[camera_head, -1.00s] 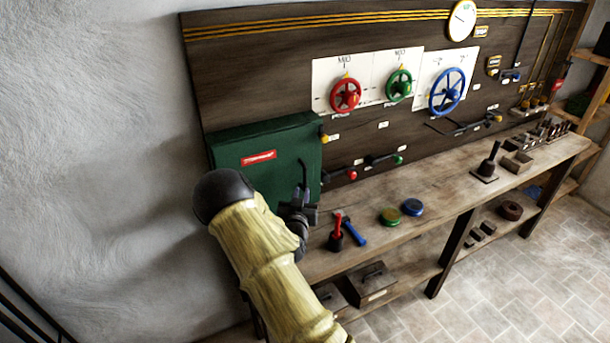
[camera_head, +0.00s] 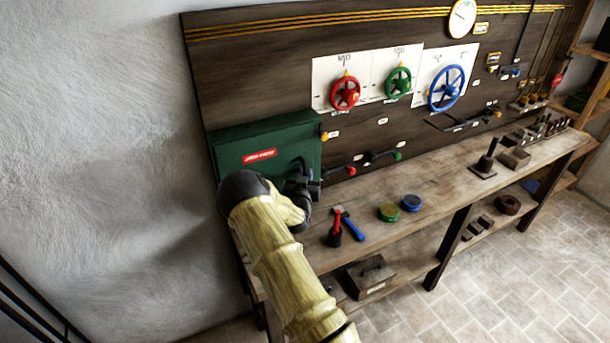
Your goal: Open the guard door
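The guard door looks to be the front of the green box (camera_head: 240,143) with a red label, fixed at the left end of the dark panel. It appears closed. My gripper (camera_head: 303,180) is dark and sits in front of the box's lower right part, above the bench. The arm and gripper cover the lower part of the door, and any handle there is hidden. I cannot tell whether the gripper touches the door or whether its fingers are apart.
The wooden bench (camera_head: 440,190) runs right below the panel (camera_head: 270,70). A red and a blue tool (camera_head: 350,224) and two round tins (camera_head: 411,203) lie near my gripper. Red, green and blue handwheels (camera_head: 446,88) are on the panel. Levers (camera_head: 342,169) stick out right of the box.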

